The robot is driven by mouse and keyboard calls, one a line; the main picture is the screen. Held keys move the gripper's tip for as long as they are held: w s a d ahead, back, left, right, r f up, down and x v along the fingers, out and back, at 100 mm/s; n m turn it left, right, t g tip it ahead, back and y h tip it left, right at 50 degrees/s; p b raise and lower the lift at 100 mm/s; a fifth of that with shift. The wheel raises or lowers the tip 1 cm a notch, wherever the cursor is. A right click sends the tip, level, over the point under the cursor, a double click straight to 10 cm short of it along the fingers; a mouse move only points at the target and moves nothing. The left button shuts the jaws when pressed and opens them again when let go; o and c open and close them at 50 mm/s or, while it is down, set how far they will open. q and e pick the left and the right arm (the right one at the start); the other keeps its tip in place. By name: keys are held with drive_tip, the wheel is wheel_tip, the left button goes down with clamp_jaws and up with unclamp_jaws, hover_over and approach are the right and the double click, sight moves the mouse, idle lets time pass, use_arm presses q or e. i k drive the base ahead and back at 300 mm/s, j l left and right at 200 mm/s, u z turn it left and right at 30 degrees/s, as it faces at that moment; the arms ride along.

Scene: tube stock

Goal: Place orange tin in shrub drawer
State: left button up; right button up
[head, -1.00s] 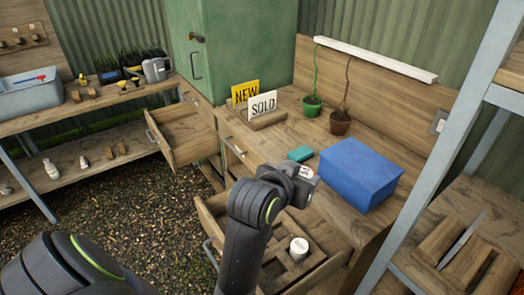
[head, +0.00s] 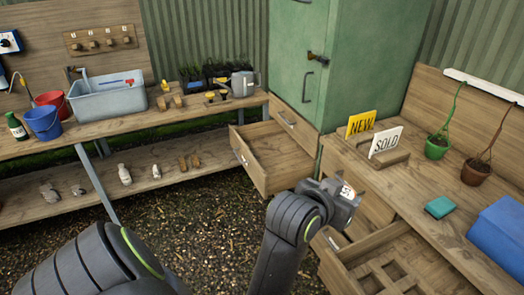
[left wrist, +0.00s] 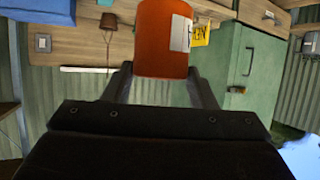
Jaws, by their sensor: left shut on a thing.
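My left gripper (head: 340,203) is shut on the orange tin. In the left wrist view the orange tin (left wrist: 160,45) is gripped between the fingers and bears a pale label. In the head view the tin is mostly hidden by the gripper; only a whitish part shows. A plain wooden drawer (head: 243,165) is open below the green cabinet, just beyond and left of the gripper, and looks empty. A second open drawer (head: 335,285) with compartment dividers lies at lower right, partly cut off. No label tells which is the shrub drawer. My right gripper is not in view.
On the right bench (head: 415,195) stand NEW and SOLD signs (head: 385,142), a teal block (head: 439,207), a blue box (head: 500,232) and potted plants (head: 437,148). The green cabinet (head: 350,60) rises behind. The left bench holds a sink (head: 110,100) and buckets (head: 44,124). Gravel floor lies between.

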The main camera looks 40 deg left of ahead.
sight(271, 153)
drive_tip(key=i+j, duration=0.1)
drive_tip(key=j, duration=0.4)
drive_tip(key=i+j, duration=0.1)
drive_tip(key=j, duration=0.4)
drive_tip(key=i+j, duration=0.15)
drive_tip(key=j, duration=0.35)
drive_tip(key=i+j, duration=0.1)
drive_tip(key=j, duration=0.45)
drive_tip(key=i+j, duration=0.5)
drive_tip(key=i, duration=0.15)
drive_tip(key=i+j, duration=0.5)
drive_tip(key=i, duration=0.15)
drive_tip(key=i+l, duration=0.2)
drive_tip(key=i, duration=0.2)
